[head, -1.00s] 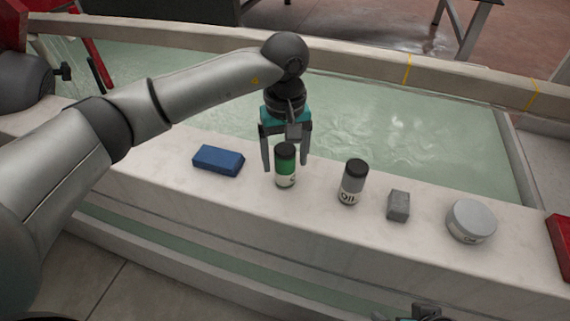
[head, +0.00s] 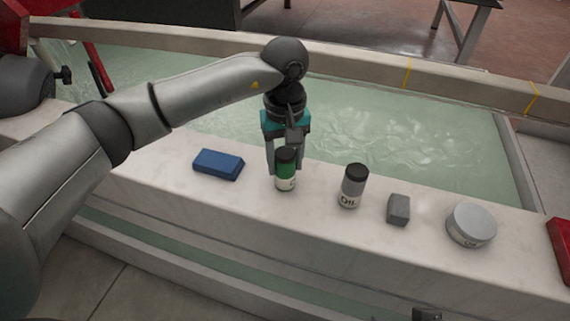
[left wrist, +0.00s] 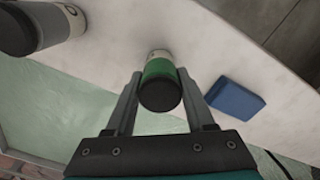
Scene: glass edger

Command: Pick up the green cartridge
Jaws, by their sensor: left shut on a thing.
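The green cartridge (head: 286,172) is a small upright cylinder with a dark cap, a green band and a white label. It stands on the pale stone ledge in the head view. It also shows in the left wrist view (left wrist: 159,74), between the two fingers. My left gripper (head: 285,168) comes down from above and behind, and is shut on the cartridge, one finger on each side. In the left wrist view my left gripper (left wrist: 160,88) has its fingers against the cartridge's sides. My right gripper is at most a dark sliver at the bottom edge of the head view.
On the ledge (head: 150,170) lie a blue block (head: 218,164) left of the cartridge, and a grey oil canister (head: 353,186), a small grey block (head: 398,209) and a round grey tin (head: 471,224) to its right. A water trough (head: 400,125) lies behind.

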